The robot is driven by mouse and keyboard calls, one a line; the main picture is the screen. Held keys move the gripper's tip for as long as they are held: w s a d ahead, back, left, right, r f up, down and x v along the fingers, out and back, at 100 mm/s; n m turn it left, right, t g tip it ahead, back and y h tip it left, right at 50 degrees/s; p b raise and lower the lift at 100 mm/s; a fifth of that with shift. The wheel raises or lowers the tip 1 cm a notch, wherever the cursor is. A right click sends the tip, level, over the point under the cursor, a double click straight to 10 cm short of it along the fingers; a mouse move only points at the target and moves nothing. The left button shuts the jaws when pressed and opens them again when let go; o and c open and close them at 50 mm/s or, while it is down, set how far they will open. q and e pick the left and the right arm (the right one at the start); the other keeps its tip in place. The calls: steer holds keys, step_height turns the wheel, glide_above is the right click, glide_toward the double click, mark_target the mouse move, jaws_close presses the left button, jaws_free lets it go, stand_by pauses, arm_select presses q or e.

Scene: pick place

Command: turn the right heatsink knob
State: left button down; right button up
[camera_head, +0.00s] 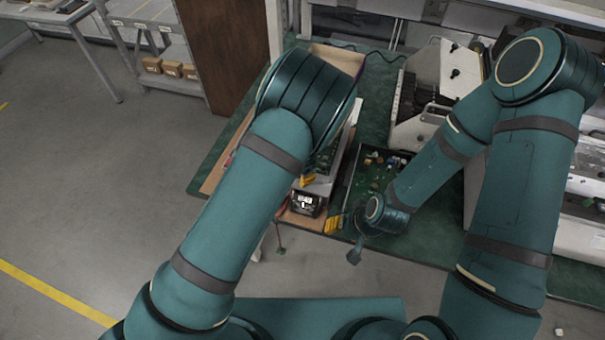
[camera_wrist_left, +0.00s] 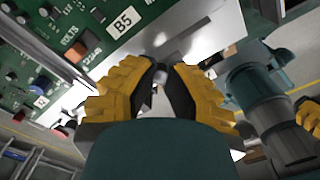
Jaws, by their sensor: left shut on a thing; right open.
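My left gripper (camera_head: 307,180) is mostly hidden behind my arm in the head view, with a bit of yellow finger showing. In the left wrist view its yellow fingers (camera_wrist_left: 161,82) are shut on a small grey knob (camera_wrist_left: 162,75) at the edge of a pale metal panel. The fingertips hide much of the knob, so I cannot tell its turn. The green circuit board (camera_wrist_left: 112,45) with a B5 label lies beyond the panel. My right gripper (camera_head: 335,224) is open and apart from the knob; it also shows at the right edge of the left wrist view (camera_wrist_left: 306,115).
A black box with a white label (camera_head: 305,204) stands near the table's front edge. Another green board with parts (camera_head: 372,172) lies to its right. White machinery (camera_head: 425,115) stands at the back right. The floor on the left (camera_head: 90,190) is clear.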

stand_by(0.4)
arm_select(q)
steer(key=c, duration=0.9)
jaws_free()
step_height(320, 180, up, 12)
